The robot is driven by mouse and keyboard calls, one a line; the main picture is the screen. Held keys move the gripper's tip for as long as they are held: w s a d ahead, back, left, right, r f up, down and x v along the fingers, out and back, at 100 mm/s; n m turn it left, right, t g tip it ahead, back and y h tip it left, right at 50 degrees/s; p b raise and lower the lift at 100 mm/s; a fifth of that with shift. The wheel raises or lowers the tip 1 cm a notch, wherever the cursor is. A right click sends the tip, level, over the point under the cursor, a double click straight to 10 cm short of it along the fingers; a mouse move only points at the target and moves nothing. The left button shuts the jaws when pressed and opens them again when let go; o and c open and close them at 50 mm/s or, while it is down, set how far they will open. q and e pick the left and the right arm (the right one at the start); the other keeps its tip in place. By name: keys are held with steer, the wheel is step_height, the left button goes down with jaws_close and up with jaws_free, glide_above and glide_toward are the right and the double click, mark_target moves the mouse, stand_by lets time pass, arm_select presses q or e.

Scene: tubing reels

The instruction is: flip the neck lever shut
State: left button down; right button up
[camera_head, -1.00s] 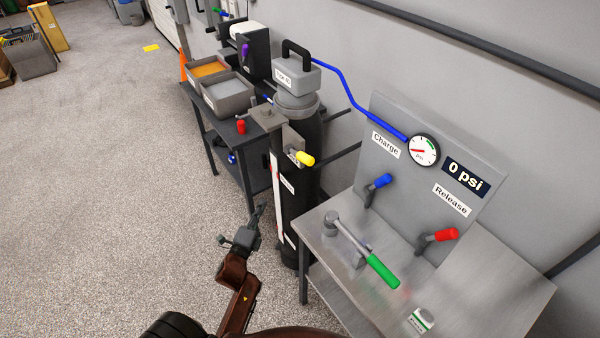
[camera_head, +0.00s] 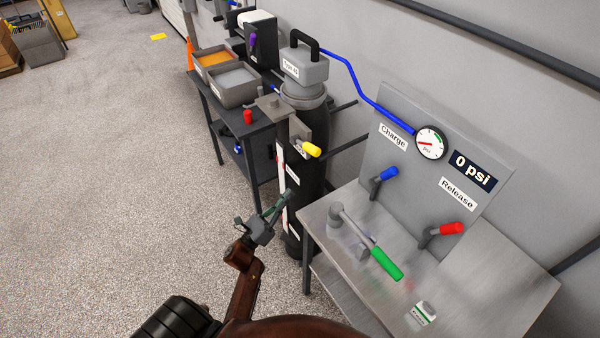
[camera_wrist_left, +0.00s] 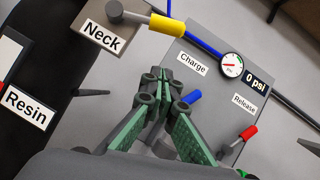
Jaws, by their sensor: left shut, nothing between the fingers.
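The neck lever has a yellow handle (camera_head: 311,150) and is mounted on a grey plate (camera_head: 274,104) on the tall black resin cylinder (camera_head: 308,175). In the left wrist view the yellow handle (camera_wrist_left: 165,25) points right from a grey pivot on the plate labelled "Neck" (camera_wrist_left: 103,36). My left gripper (camera_head: 287,195) is below the handle, in front of the cylinder, with its green fingers pointing up and right. In the left wrist view its fingertips (camera_wrist_left: 166,88) are together, empty and apart from the handle. My right gripper is not in view.
A metal bench (camera_head: 345,285) on the right carries a green-handled lever (camera_head: 386,263) and a panel (camera_head: 400,150) with blue and red levers and a gauge beside a "0 psi" display. A blue hose (camera_head: 352,83) runs to the gauge. A dark side table with trays (camera_head: 237,86) stands behind.

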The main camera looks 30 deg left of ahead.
mark_target(305, 145)
arm_select(q)
steer(key=s+a+r+p+x, duration=0.1)
steer(key=p+x, duration=0.4)
steer(key=x, duration=0.7)
steer(key=shift+w+r, duration=0.25)
steer(key=shift+r, duration=0.5)
steer(key=shift+a, duration=0.1)
steer(key=shift+r, duration=0.1)
